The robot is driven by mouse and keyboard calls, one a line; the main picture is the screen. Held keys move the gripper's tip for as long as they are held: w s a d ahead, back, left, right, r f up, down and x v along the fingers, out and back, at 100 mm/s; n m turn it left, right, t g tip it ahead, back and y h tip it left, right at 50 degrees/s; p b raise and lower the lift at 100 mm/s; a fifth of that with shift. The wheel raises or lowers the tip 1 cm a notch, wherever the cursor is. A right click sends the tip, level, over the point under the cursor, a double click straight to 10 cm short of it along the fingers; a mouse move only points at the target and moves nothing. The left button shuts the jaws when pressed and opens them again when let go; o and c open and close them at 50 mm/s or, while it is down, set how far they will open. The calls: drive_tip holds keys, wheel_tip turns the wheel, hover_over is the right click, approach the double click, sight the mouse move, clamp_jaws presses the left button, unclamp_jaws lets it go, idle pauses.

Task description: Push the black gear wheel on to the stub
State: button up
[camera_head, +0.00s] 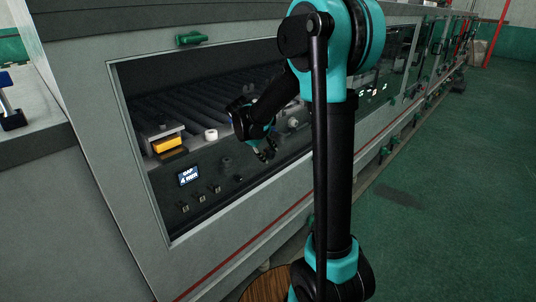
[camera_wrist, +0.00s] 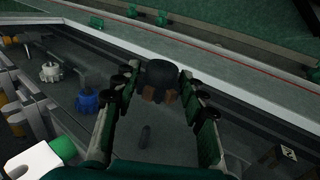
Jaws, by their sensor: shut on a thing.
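My gripper (camera_wrist: 161,94) is shut on the black gear wheel (camera_wrist: 161,72) in the wrist view. The wheel sits between the brown finger pads at the top middle. In the head view my gripper (camera_head: 265,153) is at the front of the machine opening, and the black wheel cannot be made out there. A short dark peg (camera_wrist: 146,134) shows below the wheel in the wrist view, apart from it in the picture. It may be the stub; I cannot tell for sure.
A blue gear (camera_wrist: 87,101) and a white gear (camera_wrist: 50,72) stand to the left in the wrist view. The head view shows a yellow block (camera_head: 168,144), a white ring (camera_head: 211,134) and a lit display (camera_head: 188,176). The opening's frame (camera_head: 131,150) borders the work area.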

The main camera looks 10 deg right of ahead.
drive_tip(key=shift+w+a, duration=0.55)
drive_tip(key=shift+w, duration=0.25)
drive_tip(key=shift+w+a, duration=0.55)
drive_tip(key=shift+w, duration=0.25)
drive_tip(key=shift+w+a, duration=0.55)
drive_tip(key=shift+w, duration=0.25)
drive_tip(key=shift+w+a, duration=0.8)
drive_tip(key=shift+w, duration=0.3)
drive_tip(key=shift+w+a, duration=0.8)
drive_tip(key=shift+w, duration=0.25)
idle(0.4)
drive_tip(key=o, duration=1.5)
drive_tip(key=shift+r, duration=0.1)
drive_tip(key=v, duration=1.2)
drive_tip(key=s+d+f+m+y, duration=0.1)
drive_tip(key=s+d+f+m, duration=0.1)
drive_tip(key=s+d+f, duration=0.45)
drive_tip(key=s+d+f+m+y, duration=0.15)
drive_tip(key=s+d, duration=0.25)
drive_tip(key=s, duration=0.5)
drive_tip(key=s+d+f+m+y, duration=0.1)
drive_tip(key=s+f+m, duration=0.1)
drive_tip(key=s+f, duration=0.3)
drive_tip(key=s+d+f+m+y, duration=0.1)
drive_tip(key=s+f, duration=0.4)
drive_tip(key=s, duration=0.7)
drive_tip(key=shift+d+f+m+t, duration=0.2)
drive_tip(key=shift+d+m+t, duration=0.15)
drive_tip(key=shift+d, duration=0.5)
